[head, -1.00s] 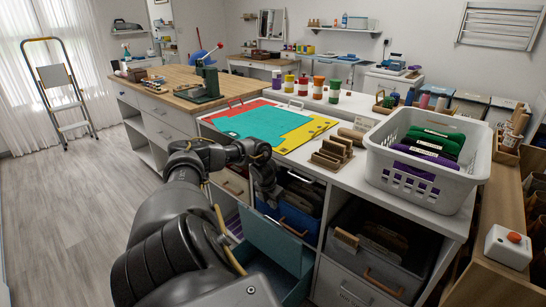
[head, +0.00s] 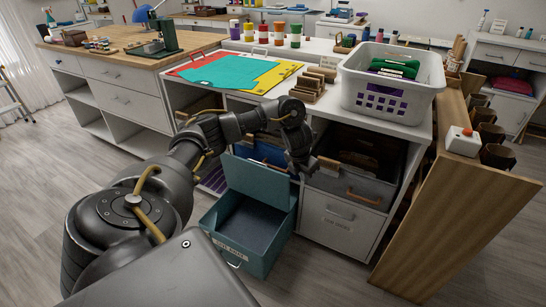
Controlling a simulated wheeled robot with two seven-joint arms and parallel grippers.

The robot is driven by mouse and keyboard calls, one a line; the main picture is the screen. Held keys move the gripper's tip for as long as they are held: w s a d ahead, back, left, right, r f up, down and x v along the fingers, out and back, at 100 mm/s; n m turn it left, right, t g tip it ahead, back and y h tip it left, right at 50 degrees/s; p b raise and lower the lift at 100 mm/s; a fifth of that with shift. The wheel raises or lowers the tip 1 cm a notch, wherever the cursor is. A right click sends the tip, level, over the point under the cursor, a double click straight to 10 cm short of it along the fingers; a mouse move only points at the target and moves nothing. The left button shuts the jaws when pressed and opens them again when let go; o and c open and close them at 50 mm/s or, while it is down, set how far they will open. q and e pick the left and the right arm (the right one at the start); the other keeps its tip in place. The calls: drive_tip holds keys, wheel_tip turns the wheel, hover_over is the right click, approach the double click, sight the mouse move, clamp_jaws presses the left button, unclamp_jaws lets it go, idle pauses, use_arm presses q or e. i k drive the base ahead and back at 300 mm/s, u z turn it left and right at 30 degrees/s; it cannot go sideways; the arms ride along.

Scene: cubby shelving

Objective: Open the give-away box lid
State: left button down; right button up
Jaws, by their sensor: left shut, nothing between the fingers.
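The teal give-away box (head: 258,259) stands low in front of the cubby shelving, with a pale label on its front that is too small to read surely. Its lid (head: 256,184) stands raised at the back edge, and the box's empty-looking inside (head: 248,222) shows. My left gripper (head: 303,172) points down just right of the lid's upper right corner, at the front of the cubbies. It is shut with nothing held; I cannot tell whether it touches the lid. My right gripper is not in view.
A grey bin (head: 352,190) sits in the cubby right of my gripper. A white laundry basket (head: 390,97) and wooden holders (head: 310,88) stand on the counter. A wooden side unit (head: 440,210) bounds the right. Open floor lies at the left.

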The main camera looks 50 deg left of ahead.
sight(254, 179)
drive_tip(key=u, duration=1)
drive_tip(key=i, duration=0.6)
